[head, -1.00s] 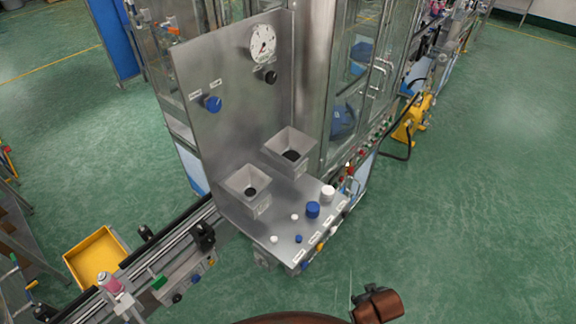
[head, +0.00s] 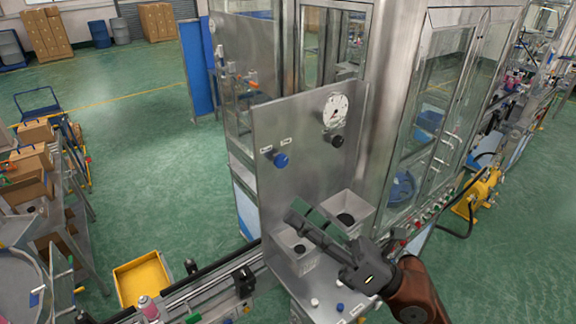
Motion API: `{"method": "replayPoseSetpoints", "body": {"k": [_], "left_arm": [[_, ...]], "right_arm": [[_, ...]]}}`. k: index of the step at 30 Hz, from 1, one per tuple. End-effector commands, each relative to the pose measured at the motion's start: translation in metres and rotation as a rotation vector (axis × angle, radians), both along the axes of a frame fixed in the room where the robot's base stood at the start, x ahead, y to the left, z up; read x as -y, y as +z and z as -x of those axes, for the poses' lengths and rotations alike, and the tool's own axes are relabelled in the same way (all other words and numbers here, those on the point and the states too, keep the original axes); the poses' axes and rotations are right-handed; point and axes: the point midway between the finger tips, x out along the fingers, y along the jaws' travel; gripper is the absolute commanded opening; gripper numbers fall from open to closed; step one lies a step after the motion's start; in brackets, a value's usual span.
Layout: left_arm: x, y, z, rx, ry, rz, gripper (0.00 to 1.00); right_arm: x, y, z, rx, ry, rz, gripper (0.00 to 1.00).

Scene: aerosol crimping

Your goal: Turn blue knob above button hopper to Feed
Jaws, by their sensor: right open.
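The blue knob (head: 281,160) is mounted on the upright steel panel (head: 272,125), with a small label on each side of it; the print is too small to read. It sits above the left hopper (head: 302,266), which is partly hidden by my gripper. My right gripper (head: 299,213) reaches in from the lower right, over the hoppers. Its fingers are open and empty, pointing up and left, below the knob and apart from it. My left gripper is out of view.
A second hopper (head: 362,206) stands to the right. A black knob (head: 338,141) and a gauge (head: 336,110) are on the panel's upper right. Small caps lie on the shelf below. A yellow bin (head: 143,281) stands on the floor at left. The space before the blue knob looks clear.

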Motion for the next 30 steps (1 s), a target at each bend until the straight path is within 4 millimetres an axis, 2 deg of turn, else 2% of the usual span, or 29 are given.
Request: {"method": "replayPoseSetpoints", "body": {"k": [1, 3, 5, 9, 12, 16, 30], "left_arm": [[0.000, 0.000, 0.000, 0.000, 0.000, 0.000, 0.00], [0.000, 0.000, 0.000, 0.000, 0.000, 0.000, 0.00], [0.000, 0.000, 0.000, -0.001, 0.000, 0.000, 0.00], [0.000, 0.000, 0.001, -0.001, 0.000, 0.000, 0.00], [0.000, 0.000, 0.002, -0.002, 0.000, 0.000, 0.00], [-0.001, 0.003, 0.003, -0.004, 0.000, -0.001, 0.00], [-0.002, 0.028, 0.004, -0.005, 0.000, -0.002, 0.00]], "right_arm": [[-0.019, -0.010, -0.011, 0.062, -0.058, 0.161, 0.44], [-0.031, -0.027, -0.035, 0.116, -0.164, 0.357, 0.44], [-0.030, -0.036, -0.060, 0.144, -0.264, 0.491, 0.44], [-0.008, -0.038, -0.109, 0.164, -0.476, 0.686, 0.44], [0.007, -0.034, -0.128, 0.160, -0.572, 0.750, 0.44], [0.013, -0.031, -0.142, 0.152, -0.620, 0.778, 0.44], [-0.025, -0.030, -0.194, 0.152, -0.618, 0.778, 0.44]]}}
